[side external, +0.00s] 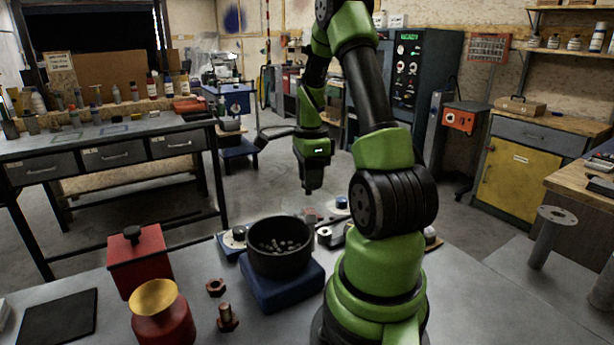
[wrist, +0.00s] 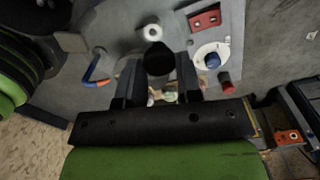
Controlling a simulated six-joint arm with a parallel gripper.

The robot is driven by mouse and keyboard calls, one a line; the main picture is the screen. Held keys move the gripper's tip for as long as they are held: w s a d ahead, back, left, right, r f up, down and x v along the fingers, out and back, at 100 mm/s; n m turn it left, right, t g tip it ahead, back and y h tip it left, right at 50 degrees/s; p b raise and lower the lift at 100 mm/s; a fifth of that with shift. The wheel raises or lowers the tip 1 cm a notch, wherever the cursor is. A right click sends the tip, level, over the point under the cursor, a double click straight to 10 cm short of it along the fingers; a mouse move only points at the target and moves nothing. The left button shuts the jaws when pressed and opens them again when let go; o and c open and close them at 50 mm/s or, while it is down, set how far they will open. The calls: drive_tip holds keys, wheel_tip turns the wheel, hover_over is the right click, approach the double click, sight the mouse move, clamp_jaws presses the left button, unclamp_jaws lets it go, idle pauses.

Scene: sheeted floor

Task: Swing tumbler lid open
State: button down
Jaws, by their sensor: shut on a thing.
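A dark round drum (side external: 280,250), open at the top with small pale stones inside, sits on a blue base (side external: 295,288) in the side view. It looks like the tumbler. I cannot make out a separate lid on it. My gripper (side external: 308,190) points down behind and above the drum, slightly to its right. In the wrist view my gripper (wrist: 159,72) has its two dark fingers on either side of a dark rounded piece (wrist: 159,58). I cannot tell whether this piece belongs to the lid. Small pale shapes show between the fingers, partly hidden by the gripper body.
A red box (side external: 138,265) with a black knob, a red pot (side external: 165,322) with a brass-coloured top, a nut (side external: 216,287) and a bolt (side external: 228,320) stand left of the drum. A white disc with a blue knob (wrist: 212,60) lies right of my fingers.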

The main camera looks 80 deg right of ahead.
idle(0.3)
drive_tip(key=c, duration=0.8)
unclamp_jaws()
wheel_tip(320, 180, up, 10)
